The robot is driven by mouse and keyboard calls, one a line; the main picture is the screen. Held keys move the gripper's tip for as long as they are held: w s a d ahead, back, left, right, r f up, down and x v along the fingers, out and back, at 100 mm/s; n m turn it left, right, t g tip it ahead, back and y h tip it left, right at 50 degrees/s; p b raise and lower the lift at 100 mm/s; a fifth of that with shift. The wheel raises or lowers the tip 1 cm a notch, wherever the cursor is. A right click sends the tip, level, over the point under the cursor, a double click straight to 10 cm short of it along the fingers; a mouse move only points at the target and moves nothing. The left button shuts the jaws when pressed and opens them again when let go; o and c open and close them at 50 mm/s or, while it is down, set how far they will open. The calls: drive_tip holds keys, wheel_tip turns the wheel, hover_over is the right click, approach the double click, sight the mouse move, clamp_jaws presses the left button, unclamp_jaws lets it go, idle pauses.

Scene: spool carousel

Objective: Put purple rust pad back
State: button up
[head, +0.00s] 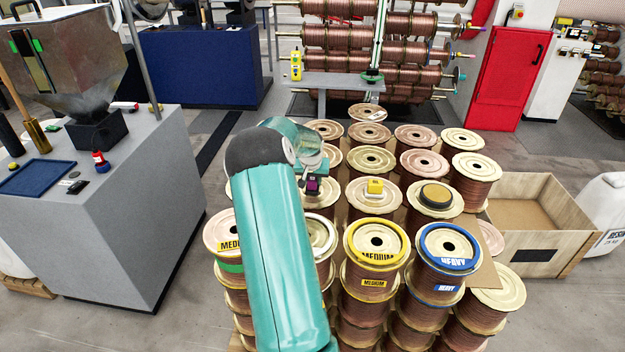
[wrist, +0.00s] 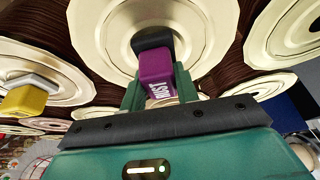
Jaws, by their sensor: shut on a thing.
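The purple rust pad (head: 313,185) is a small purple block with white "RUST" lettering and a dark end. In the wrist view the pad (wrist: 156,75) stands between my two fingers, its dark end over the middle of a pale spool flange. My gripper (head: 311,180) is shut on it, among the stacked copper spools. I cannot tell whether the pad touches the spool. My arm hides some spools on the left side of the stack.
A yellow block (head: 375,186) sits on the neighbouring spool, and a dark round piece (head: 436,194) on another. A grey cabinet (head: 130,200) at left carries a blue tray (head: 38,178) and several small items. A wooden crate (head: 575,238) stands at right.

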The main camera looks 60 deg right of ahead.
drive_tip(key=shift+f, duration=0.1)
drive_tip(key=o, duration=1)
drive_tip(key=v, duration=1.2)
